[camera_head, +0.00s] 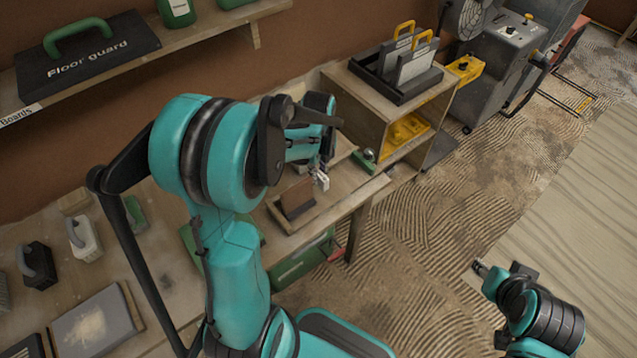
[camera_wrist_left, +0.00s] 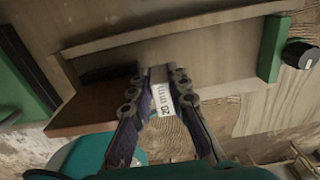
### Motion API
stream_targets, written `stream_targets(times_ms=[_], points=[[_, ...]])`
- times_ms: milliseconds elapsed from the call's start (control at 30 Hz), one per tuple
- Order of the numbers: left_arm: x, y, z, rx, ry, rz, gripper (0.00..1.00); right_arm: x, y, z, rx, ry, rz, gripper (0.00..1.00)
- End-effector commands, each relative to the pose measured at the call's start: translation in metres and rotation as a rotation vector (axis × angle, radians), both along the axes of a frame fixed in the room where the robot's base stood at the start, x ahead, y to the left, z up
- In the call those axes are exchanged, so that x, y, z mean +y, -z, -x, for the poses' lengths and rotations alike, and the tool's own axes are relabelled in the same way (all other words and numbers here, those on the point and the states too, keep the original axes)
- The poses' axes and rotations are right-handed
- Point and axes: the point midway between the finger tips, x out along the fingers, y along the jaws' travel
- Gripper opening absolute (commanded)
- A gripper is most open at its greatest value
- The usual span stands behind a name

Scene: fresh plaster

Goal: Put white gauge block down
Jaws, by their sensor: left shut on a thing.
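The white gauge block (camera_head: 322,182) is small, and in the left wrist view (camera_wrist_left: 162,100) its face carries dark printed marks that look like "20". My left gripper (camera_head: 318,172) is shut on it, with one finger on each side in the left wrist view (camera_wrist_left: 160,78). The block is near the front edge of the wooden workbench (camera_head: 340,208), right of a brown block (camera_head: 297,198). I cannot tell whether it touches a surface. My right gripper (camera_head: 480,268) is low at the right, over the floor, away from the bench; its jaw opening is too small to read.
A green piece with a black knob (camera_head: 365,158) stands on the bench to the right; it also shows in the left wrist view (camera_wrist_left: 270,50). A wooden cabinet (camera_head: 385,115) bears a dark tray. Handled tools stand on the bench at left. A shelf (camera_head: 190,55) runs above.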

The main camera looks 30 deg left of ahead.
Motion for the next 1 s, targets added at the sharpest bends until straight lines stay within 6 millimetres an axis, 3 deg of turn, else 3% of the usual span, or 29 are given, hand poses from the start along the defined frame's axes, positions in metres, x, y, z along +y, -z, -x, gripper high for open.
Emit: stream_targets(times_ms=[233, 633, 667, 700, 1000], points=[[0.0, 0.037, 0.0, 0.0, 0.0, 0.0, 0.0, 0.0, 0.019, 0.0, 0.0, 0.0, 0.0, 0.4], [0.0, 0.042, 0.0, 0.0, -0.001, 0.0, 0.0, 0.0, 0.022, 0.0, 0.0, 0.0, 0.0, 0.4], [0.0, 0.041, 0.0, 0.0, -0.001, 0.0, 0.21, 0.0, 0.021, 0.0, 0.0, 0.0, 0.0, 0.4], [0.0, 0.04, 0.0, 0.0, -0.001, 0.0, 0.25, 0.0, 0.021, 0.0, 0.0, 0.0, 0.0, 0.4], [-0.001, 0.039, 0.0, 0.0, -0.001, 0.0, 0.25, 0.0, 0.019, 0.0, 0.0, 0.0, 0.0, 0.4]])
